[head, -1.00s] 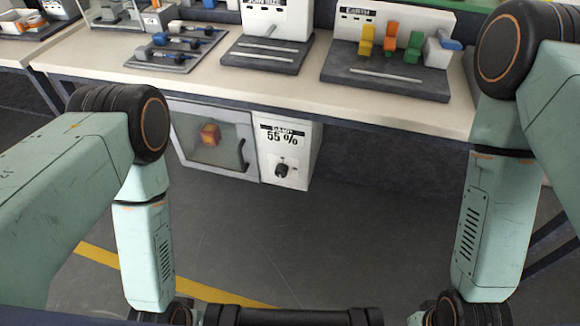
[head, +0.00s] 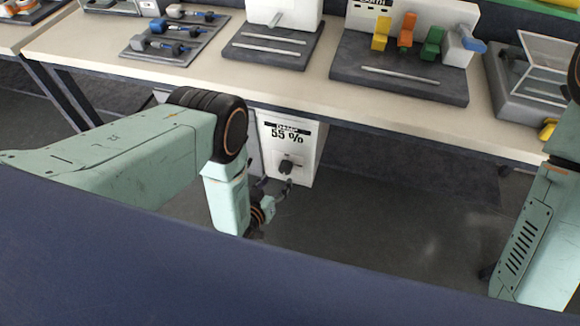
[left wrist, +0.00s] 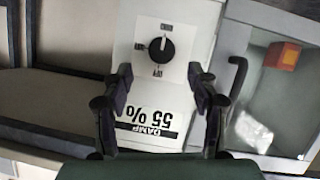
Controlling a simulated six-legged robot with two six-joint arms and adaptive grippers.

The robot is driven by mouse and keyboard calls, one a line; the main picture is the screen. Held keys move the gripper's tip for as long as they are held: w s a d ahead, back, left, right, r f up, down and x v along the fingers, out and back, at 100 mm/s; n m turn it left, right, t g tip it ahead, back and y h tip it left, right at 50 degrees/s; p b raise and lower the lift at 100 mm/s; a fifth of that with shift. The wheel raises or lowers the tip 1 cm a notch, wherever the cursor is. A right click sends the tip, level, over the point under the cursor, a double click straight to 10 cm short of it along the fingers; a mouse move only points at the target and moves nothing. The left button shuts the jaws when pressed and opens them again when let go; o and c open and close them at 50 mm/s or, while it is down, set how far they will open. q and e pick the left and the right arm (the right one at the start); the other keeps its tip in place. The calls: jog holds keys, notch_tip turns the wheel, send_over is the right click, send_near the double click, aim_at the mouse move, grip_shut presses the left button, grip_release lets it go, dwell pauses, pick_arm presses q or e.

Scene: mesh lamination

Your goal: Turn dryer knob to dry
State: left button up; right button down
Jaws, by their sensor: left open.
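The dryer's white control panel (head: 307,148) stands under the table in the head view and reads "DAMP 55 %". Its black round knob (head: 289,166) sits below that text; it also shows in the left wrist view (left wrist: 160,49), upside down, with small marks around it. My left gripper (head: 279,191) is low in front of the panel, just below the knob. In the left wrist view my left gripper (left wrist: 160,76) is open and empty, its fingers on either side of the panel and short of the knob.
The dryer door (left wrist: 270,75) with its black handle lies beside the panel, an orange item behind its glass. The long table (head: 400,112) above carries trays and machines. My left arm hides most of the door in the head view. The dark floor (head: 400,215) is open.

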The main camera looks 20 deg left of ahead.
aim_at(284, 171)
pick_arm(q)
jog(key=b+x, duration=0.2)
jog(key=x, duration=0.4)
jog(key=shift+a+f+b, duration=0.15)
jog(key=shift+b, duration=0.15)
jog(key=shift+w, duration=0.45)
jog(key=shift+w+f, duration=0.1)
jog(key=shift+c, duration=0.5)
jog(key=shift+c, duration=1.3)
jog(key=c, duration=0.8)
